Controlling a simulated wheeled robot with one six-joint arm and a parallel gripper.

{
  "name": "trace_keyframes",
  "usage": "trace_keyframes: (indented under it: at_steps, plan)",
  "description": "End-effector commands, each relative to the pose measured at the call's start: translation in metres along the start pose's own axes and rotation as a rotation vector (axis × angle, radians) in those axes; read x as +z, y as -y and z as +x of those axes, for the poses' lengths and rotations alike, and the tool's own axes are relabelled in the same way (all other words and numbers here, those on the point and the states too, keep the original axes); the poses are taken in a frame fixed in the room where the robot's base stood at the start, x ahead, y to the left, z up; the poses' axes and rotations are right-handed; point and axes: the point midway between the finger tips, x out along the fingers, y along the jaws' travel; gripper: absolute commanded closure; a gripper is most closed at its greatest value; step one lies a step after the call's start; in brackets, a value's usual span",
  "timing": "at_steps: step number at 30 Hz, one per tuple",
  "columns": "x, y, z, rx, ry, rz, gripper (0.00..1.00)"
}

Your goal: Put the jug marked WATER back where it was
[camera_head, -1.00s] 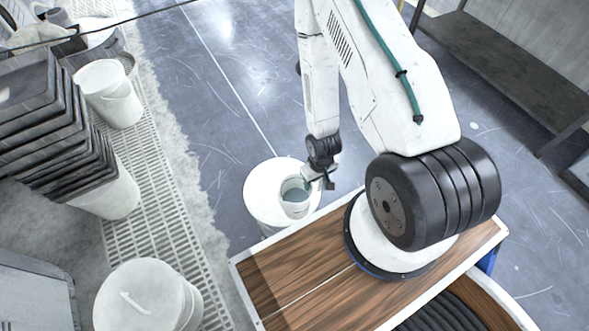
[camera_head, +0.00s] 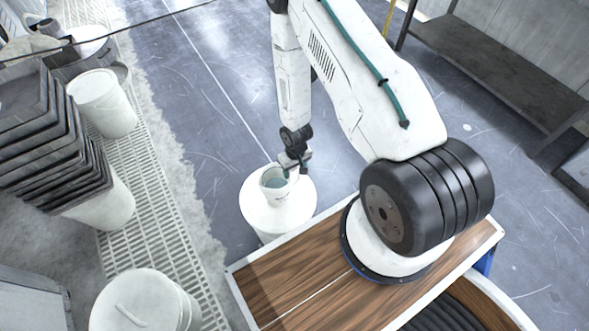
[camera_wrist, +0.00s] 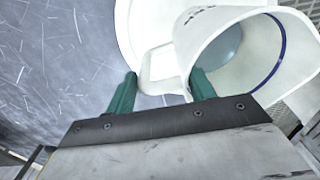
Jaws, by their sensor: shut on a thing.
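A white jug (camera_head: 281,195) with bluish liquid inside is over the back part of a white round drum top (camera_head: 290,214). I cannot tell if it touches the top. Faint dark marks on its side are too small to read. My gripper (camera_head: 294,172) is at its right rim in the head view. In the wrist view, the green fingers of my gripper (camera_wrist: 160,88) are shut on the handle of the jug (camera_wrist: 185,50), one on each side. The jug looks tilted there, its open mouth and blue inner line showing. The white top (camera_wrist: 140,30) is behind it.
White buckets (camera_head: 103,105) and a stack of dark trays (camera_head: 45,140) stand along the grating (camera_head: 150,200) at left. A lidded white bucket (camera_head: 140,300) is at front left. A dark bench (camera_head: 500,70) is at right. Open floor lies behind the drum.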

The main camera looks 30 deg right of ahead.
Motion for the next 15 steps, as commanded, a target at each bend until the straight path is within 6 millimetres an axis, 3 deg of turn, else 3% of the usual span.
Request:
trace_keyframes:
  at_steps: [10, 11, 12, 15]
  plan:
    - [-0.0003, -0.0001, 0.0033, 0.000, -0.001, 0.000, 1.00]
    - [-0.0001, -0.0001, 0.0031, 0.000, -0.001, 0.000, 0.38]
    - [-0.0001, -0.0001, 0.0029, 0.000, -0.001, 0.000, 0.27]
    - [-0.0001, -0.0001, 0.0028, 0.000, -0.001, -0.001, 0.24]
